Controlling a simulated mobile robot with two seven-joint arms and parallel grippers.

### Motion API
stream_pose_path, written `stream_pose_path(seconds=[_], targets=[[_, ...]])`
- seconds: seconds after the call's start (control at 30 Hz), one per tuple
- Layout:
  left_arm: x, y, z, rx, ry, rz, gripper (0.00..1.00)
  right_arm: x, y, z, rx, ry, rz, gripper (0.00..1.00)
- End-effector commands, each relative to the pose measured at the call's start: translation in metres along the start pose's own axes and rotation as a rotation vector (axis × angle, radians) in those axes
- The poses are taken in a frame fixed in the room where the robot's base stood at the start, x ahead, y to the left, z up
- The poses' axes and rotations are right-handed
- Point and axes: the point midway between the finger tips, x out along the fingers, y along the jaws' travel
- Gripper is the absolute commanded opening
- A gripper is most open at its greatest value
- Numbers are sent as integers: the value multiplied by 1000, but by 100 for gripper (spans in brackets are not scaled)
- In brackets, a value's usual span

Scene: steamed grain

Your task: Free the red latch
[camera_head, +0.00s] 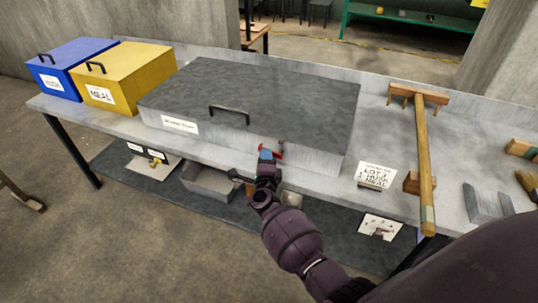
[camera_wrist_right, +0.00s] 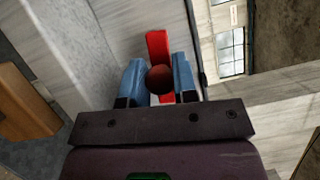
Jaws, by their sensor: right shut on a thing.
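The red latch (camera_head: 277,152) is on the front face of a large grey box (camera_head: 330,90) with a dark lid and a black handle. My right gripper (camera_head: 266,155) is at that front face, with its blue fingers at the latch. In the right wrist view the red latch (camera_wrist_right: 158,52) stands up behind a dark red round knob (camera_wrist_right: 159,79). The fingers of my right gripper (camera_wrist_right: 158,84) are on both sides of the knob, shut on it. The gripper hides part of the latch in the head view. My left gripper is not in view.
A blue box (camera_head: 68,68) and a yellow box (camera_head: 135,75) stand left on the grey table. A wooden rake (camera_head: 424,150) and a sign (camera_head: 375,175) are on the right. An open drawer or tray (camera_head: 210,184) sits below the table edge.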

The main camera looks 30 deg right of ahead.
Motion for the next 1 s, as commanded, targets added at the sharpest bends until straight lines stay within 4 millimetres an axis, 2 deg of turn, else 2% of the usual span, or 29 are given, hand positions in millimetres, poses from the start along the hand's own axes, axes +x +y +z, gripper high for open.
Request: stream_pose_path(seconds=[0.03,0.3,0.87,0.9,1.0], targets=[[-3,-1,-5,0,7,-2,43,0,-3,2,-23,0,10,0],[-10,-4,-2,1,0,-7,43,-1,4,0,-117,-1,51,0],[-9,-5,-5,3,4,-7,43,-1,8,-1,-145,0,63,0],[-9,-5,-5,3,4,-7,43,-1,8,-1,-145,0,63,31],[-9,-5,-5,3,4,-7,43,-1,8,-1,-144,0,62,47]])
